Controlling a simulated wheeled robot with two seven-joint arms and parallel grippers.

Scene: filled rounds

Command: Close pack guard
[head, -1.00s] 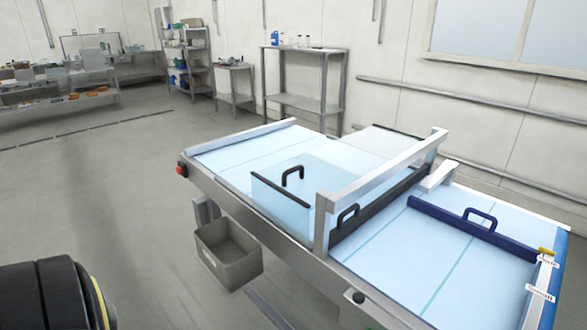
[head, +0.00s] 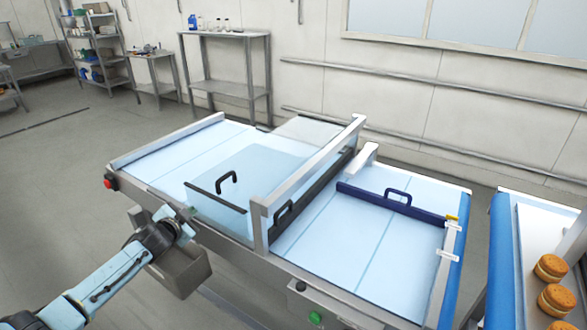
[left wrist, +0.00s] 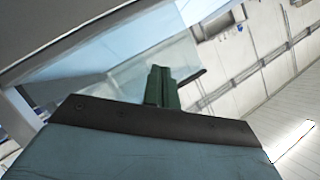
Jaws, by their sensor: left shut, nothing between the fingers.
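A clear bluish guard panel (head: 262,165) lies over the left part of the machine, with a black bar and black arched handle (head: 227,181) at its left edge. A second black handle (head: 283,213) sits on a dark bar beneath the metal crossframe. A blue bar with a blue handle (head: 398,196) crosses the right section. I cannot tell which is the pack guard. My right gripper is out of view.
A metal crossframe (head: 310,178) stands across the machine. A grey bin (head: 183,268) hangs below the near side, close to my left arm. A conveyor with several round buns (head: 551,268) is at the right. The floor at left is clear.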

